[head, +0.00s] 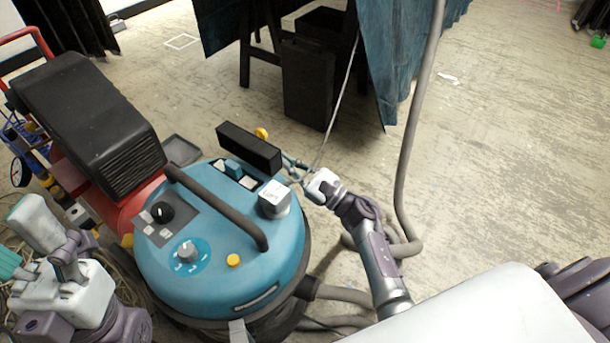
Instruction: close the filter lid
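The blue vacuum cleaner (215,262) stands on the floor at the left centre. Its black filter lid (250,147) stands raised at the back of the blue top, above an opening with white and blue parts (236,172). My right gripper (291,168) is just right of the lid's right end, with its small fingers apart. Whether it touches the lid I cannot tell. My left gripper (10,266) is at the left edge, away from the lid; its fingertips are partly cut off and their opening cannot be judged.
A dark carry handle (215,205) arches over the vacuum's top, near a dial (187,251) and a grey-white block (273,200). A red and black machine (88,125) stands close at the left. A grey hose (408,150) rises at the right. Open floor lies further right.

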